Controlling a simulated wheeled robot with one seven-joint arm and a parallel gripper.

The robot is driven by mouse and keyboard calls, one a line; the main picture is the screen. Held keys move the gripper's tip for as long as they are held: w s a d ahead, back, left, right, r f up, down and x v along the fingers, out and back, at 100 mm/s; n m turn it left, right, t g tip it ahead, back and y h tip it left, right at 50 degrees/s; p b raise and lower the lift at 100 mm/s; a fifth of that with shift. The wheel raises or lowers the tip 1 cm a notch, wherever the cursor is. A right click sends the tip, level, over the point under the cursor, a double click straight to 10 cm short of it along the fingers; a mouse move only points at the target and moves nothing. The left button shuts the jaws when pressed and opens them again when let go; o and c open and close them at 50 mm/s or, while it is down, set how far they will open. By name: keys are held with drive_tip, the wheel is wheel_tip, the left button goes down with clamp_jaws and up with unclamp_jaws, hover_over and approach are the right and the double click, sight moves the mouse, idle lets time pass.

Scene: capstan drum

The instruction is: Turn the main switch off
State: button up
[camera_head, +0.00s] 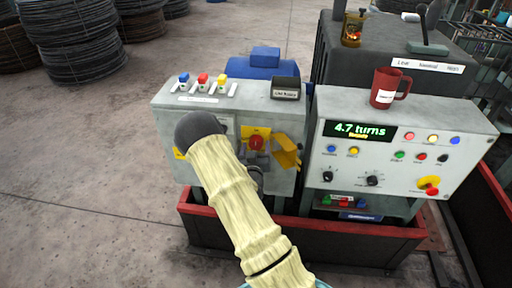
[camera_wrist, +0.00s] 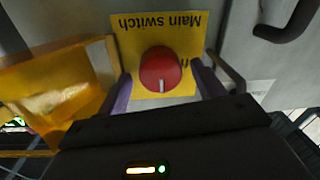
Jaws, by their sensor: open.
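The main switch is a round red knob (camera_wrist: 160,70) on a yellow plate (camera_wrist: 128,40) lettered "Main switch", upside down in the wrist view. The knob's white mark points to the bottom of that picture. Letters ending in "ff" show partly to the knob's right. My gripper (camera_wrist: 161,76) is open, with one purple finger on each side of the knob; I cannot tell whether they touch it. In the head view the knob (camera_head: 256,143) shows just beyond my arm, which hides most of my gripper. A yellow cover (camera_head: 286,151) stands swung open beside the plate; it fills the left of the wrist view (camera_wrist: 50,85).
Blue, red and yellow buttons sit on top of the switch cabinet (camera_head: 227,101). To the right, a console (camera_head: 345,165) shows "4.7 turns" and carries a red mug (camera_head: 384,88). A red-rimmed trough (camera_head: 330,232) runs below. Open floor lies left; wire coils (camera_head: 70,45) stand behind.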

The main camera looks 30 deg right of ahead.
drive_tip(key=c, duration=1)
drive_tip(key=shift+n, duration=0.4)
drive_tip(key=n+b, duration=0.2)
drive_tip(key=n, duration=0.1)
drive_tip(key=shift+a+f+n, duration=0.1)
drive_tip(key=shift+n, duration=0.2)
drive_tip(key=n, duration=0.4)
drive_tip(key=shift+b, duration=0.35)
drive_tip(key=n, duration=0.4)
drive_tip(key=shift+n+g, duration=0.4)
drive_tip(key=n, duration=0.4)
